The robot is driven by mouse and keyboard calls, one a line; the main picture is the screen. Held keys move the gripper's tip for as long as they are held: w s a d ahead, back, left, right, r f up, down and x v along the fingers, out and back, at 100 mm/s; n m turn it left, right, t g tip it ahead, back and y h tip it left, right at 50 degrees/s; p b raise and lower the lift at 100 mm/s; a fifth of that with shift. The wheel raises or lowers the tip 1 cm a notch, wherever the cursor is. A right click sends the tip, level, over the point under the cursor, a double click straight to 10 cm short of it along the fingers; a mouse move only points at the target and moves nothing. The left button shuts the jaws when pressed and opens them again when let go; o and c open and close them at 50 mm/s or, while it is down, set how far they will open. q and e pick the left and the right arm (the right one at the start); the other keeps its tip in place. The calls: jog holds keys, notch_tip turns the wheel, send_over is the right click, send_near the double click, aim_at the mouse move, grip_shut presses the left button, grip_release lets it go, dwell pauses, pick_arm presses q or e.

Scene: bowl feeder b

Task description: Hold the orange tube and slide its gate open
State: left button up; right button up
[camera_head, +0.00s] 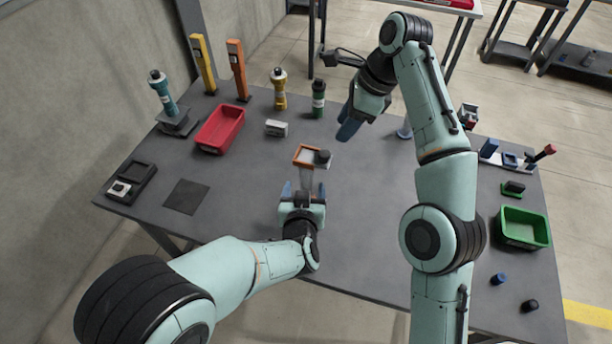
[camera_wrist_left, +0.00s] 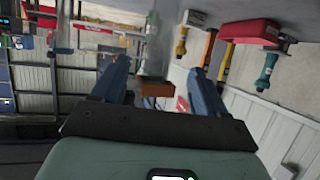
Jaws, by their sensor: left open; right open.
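The orange tube (camera_head: 306,180) stands near the middle of the table, clear-walled, with an orange square rim (camera_head: 298,161) around a pale top. A dark knob (camera_head: 322,157) sits at the right side of the rim. My left gripper (camera_head: 304,190) is open, its blue fingers pointing at the tube's lower part from the near side. In the left wrist view, an orange block (camera_wrist_left: 157,90) and a blurry clear body show between the fingers; contact is not clear. My right gripper (camera_head: 348,130) is open and empty, above the table to the right of the tube.
A small grey-white box (camera_head: 276,128), a yellow tube (camera_head: 279,90) and a green tube (camera_head: 318,98) stand behind. A red bin (camera_head: 220,130) is at left, a green bin (camera_head: 523,227) at right.

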aim_at(306, 177)
pick_arm(q)
jog(key=x, duration=0.9)
jog(key=shift+w+f, duration=0.15)
jog(key=shift+w, duration=0.05)
